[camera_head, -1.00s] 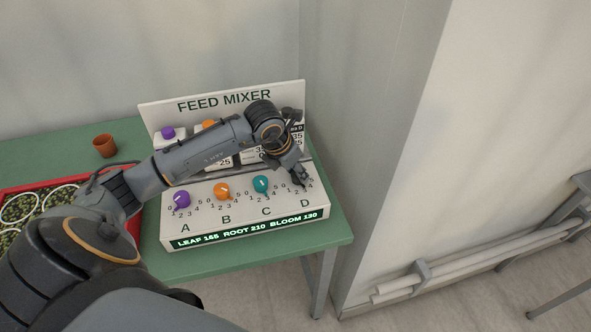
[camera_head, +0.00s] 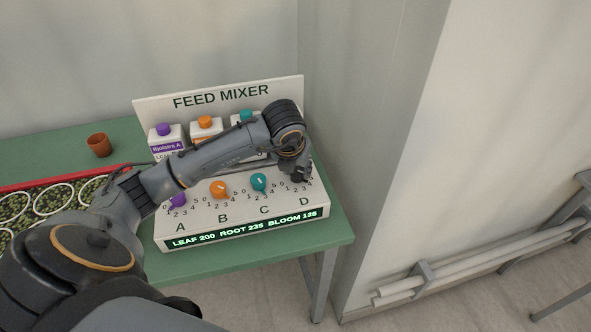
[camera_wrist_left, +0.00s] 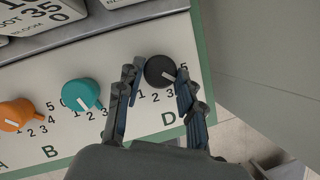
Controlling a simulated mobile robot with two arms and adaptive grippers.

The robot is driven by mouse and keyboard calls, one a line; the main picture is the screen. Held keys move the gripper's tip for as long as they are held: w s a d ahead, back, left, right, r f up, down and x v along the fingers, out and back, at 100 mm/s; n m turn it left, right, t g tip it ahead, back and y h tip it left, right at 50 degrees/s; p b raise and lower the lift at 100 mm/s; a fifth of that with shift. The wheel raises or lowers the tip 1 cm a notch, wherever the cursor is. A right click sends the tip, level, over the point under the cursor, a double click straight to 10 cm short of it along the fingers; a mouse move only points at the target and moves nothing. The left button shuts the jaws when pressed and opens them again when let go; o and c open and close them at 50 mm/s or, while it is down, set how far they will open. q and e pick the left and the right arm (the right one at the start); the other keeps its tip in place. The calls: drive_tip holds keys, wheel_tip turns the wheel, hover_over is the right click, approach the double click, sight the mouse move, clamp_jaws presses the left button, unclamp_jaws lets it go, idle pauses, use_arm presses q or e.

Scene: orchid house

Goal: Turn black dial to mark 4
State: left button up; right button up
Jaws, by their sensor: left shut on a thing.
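The black dial (camera_wrist_left: 159,70) is the round knob at D on the white feed mixer panel (camera_head: 187,231). My left gripper (camera_head: 300,176) is over it at the panel's right end, and the hand hides the dial in the head view. In the left wrist view the fingers (camera_wrist_left: 160,76) stand on either side of the dial, shut on it. My right gripper is not in view.
Teal dial C (camera_head: 259,182), orange dial B (camera_head: 218,188) and purple dial A (camera_head: 178,199) sit to the left. Capped bottles (camera_head: 165,141) stand behind. A wall column (camera_head: 372,170) rises close on the right.

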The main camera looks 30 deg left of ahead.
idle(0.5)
use_arm(q)
drive_tip(key=o, duration=1.2)
drive_tip(key=shift+c, duration=0.2)
drive_tip(key=v, duration=1.2)
drive_tip(key=shift+d, duration=0.1)
